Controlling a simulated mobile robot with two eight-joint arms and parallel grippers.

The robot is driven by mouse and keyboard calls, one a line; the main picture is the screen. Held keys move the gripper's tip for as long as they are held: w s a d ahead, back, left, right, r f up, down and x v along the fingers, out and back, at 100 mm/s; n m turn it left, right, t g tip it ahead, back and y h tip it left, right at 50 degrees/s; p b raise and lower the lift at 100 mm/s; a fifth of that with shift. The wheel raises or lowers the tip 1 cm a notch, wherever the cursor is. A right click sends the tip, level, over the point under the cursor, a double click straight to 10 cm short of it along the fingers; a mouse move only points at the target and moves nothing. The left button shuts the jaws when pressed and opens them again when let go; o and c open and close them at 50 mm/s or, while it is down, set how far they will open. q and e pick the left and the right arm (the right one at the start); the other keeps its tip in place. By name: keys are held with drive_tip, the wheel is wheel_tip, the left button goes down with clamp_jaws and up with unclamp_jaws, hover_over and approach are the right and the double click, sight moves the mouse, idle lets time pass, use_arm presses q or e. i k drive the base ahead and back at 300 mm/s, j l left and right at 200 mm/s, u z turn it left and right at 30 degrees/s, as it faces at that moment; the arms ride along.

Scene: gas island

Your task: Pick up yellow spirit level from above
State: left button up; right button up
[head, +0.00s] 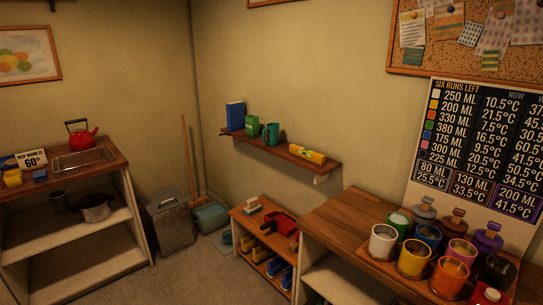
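The yellow spirit level (307,154) lies on the right part of a wooden wall shelf (328,169), near the shelf's right end.
Left of the level, a teal mug (271,133), a green box (252,126) and a blue book (235,116) share the shelf. Below is a shoe rack (248,220) with a red item on top. A counter (344,214) with several coloured cups stands right.

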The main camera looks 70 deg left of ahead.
sight(316, 158)
drive_tip(key=j+u, duration=0.1)
drive_tip(key=u, duration=1.85)
drive_tip(key=i+j, duration=0.35)
drive_tip(key=i, duration=0.2)
drive_tip(key=i+j+z, duration=0.1)
drive_tip(key=i+j, duration=0.2)
drive_tip(key=i, duration=0.25)
drive_tip(key=i+j, duration=0.35)
drive_tip(key=i, duration=0.2)
drive_tip(key=i+j+z, duration=0.1)
drive_tip(key=i+j, duration=0.3)
drive_tip(key=i, duration=0.15)
